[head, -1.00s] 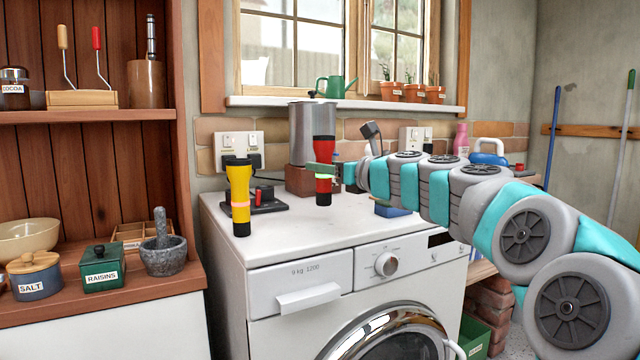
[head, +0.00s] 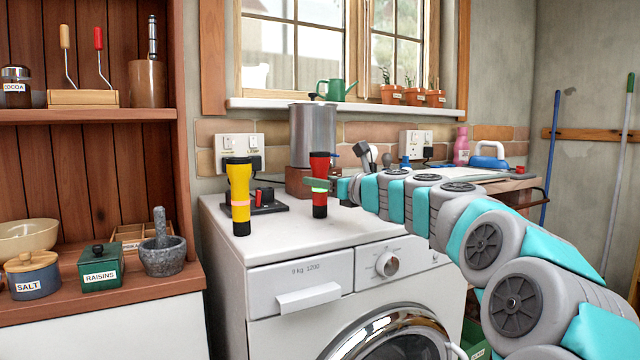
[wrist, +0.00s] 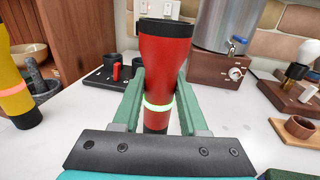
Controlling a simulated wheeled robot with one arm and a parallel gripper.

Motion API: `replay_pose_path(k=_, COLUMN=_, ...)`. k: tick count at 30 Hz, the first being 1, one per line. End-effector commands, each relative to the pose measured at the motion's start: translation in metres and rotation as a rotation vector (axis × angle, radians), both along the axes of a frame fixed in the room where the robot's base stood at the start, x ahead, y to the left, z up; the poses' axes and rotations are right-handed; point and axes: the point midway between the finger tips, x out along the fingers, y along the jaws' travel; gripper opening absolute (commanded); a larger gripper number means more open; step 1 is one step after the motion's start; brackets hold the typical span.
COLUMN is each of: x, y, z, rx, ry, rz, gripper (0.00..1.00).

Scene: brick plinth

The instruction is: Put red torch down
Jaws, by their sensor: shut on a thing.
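The red torch (head: 319,172) is upright above the white washing machine top (head: 290,232), its wide head up and its black end down. In the wrist view the red torch (wrist: 165,62) stands between the green fingers of my gripper (wrist: 158,108), which is shut on it around a glowing pale band. My gripper (head: 320,184) reaches in from the right in the head view. The torch's foot is partly hidden in the wrist view, and I cannot tell whether it touches the top.
A yellow torch (head: 239,190) stands upright to the left on the same top. Behind are a black charger base (head: 262,206) and a metal urn on a brick plinth (head: 300,182). The front middle of the top is clear.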

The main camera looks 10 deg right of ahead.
Motion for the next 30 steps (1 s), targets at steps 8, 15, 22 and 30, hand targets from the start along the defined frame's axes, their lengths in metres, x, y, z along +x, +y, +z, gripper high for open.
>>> replay_pose_path(k=8, x=0.000, y=0.000, z=-0.002, rx=-0.001, ry=0.000, rz=0.000, gripper=0.56)
replay_pose_path(k=15, x=0.000, y=0.000, z=-0.002, rx=-0.001, ry=0.000, rz=0.000, gripper=0.72)
replay_pose_path(k=22, x=0.000, y=0.000, z=0.001, rx=-0.001, ry=0.000, rz=-0.001, gripper=0.72)
replay_pose_path(k=30, x=-0.030, y=-0.018, z=0.002, rx=0.004, ry=0.000, rz=-0.001, gripper=0.72)
